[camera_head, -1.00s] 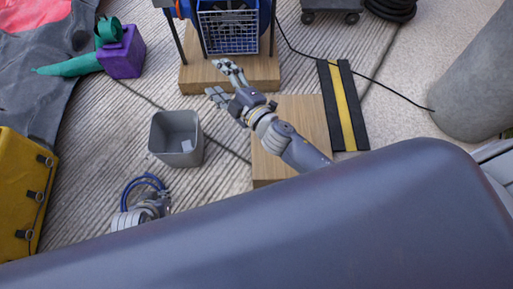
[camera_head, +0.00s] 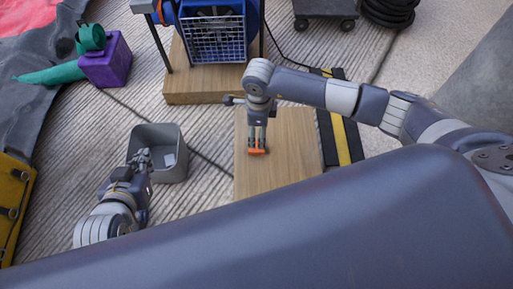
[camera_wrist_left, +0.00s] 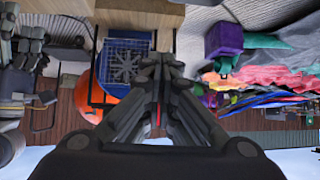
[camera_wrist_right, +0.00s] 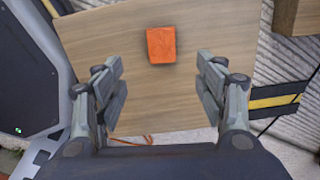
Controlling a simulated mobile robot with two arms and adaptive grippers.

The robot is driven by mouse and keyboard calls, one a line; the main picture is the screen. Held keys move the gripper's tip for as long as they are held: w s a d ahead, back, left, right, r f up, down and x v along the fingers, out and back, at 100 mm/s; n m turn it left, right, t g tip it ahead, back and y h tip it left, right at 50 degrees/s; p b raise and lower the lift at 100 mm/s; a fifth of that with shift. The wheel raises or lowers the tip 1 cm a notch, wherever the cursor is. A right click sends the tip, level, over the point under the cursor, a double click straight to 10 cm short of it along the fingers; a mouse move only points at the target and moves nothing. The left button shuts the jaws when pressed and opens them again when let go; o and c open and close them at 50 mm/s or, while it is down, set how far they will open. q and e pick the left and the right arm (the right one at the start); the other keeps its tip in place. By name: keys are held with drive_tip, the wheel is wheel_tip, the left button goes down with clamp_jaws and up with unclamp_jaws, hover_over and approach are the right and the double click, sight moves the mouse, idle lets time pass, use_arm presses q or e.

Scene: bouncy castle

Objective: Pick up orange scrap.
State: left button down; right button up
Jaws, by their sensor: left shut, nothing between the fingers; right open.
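The orange scrap (camera_head: 257,151) lies flat on the wooden board (camera_head: 290,160). In the right wrist view the scrap (camera_wrist_right: 161,45) is a small orange block beyond the fingertips, roughly centred between them. My right gripper (camera_head: 257,140) points down over the board at the scrap and is open (camera_wrist_right: 160,72), with nothing between its fingers. In the head view its fingertips overlap the scrap's far edge; I cannot tell the height gap. My left gripper (camera_head: 141,157) is shut and empty at the grey bin's left rim; its closed fingers also show in the left wrist view (camera_wrist_left: 160,65).
The grey bin (camera_head: 171,136) holds a pale scrap (camera_head: 169,159). A caged blue blower (camera_head: 214,40) stands on another wooden board (camera_head: 190,90). A black and yellow cable ramp (camera_head: 341,140) lies right of the board. A purple block (camera_head: 106,62) and yellow case (camera_head: 10,210) are left.

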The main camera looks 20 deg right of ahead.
drive_tip(key=b, duration=0.2)
hover_over(257, 146)
drive_tip(key=f, duration=0.5)
drive_tip(key=shift+s+d+f, duration=0.1)
drive_tip(key=shift+s+d, duration=0.05)
drive_tip(key=shift+s, duration=0.05)
drive_tip(key=shift+f, duration=0.45)
drive_tip(key=f, duration=0.1)
drive_tip(key=f+b, duration=0.1)
drive_tip(key=f, duration=0.2)
drive_tip(key=shift+w+a+b, duration=0.15)
drive_tip(key=shift+a+b, duration=0.15)
use_arm(q)
drive_tip(key=w+d+r+t+h, duration=0.1)
drive_tip(key=w+d+r+t, duration=0.1)
drive_tip(key=r+t, duration=0.3)
drive_tip(key=w+d+r+t+h, duration=0.1)
drive_tip(key=r+t, duration=0.4)
drive_tip(key=r, duration=0.6)
drive_tip(key=shift+w+d+r+h, duration=0.3)
drive_tip(key=shift+w+d+h, duration=0.15)
drive_tip(key=shift+w, duration=0.8)
use_arm(e)
drive_tip(key=shift+f, duration=0.3)
drive_tip(key=c, duration=0.9)
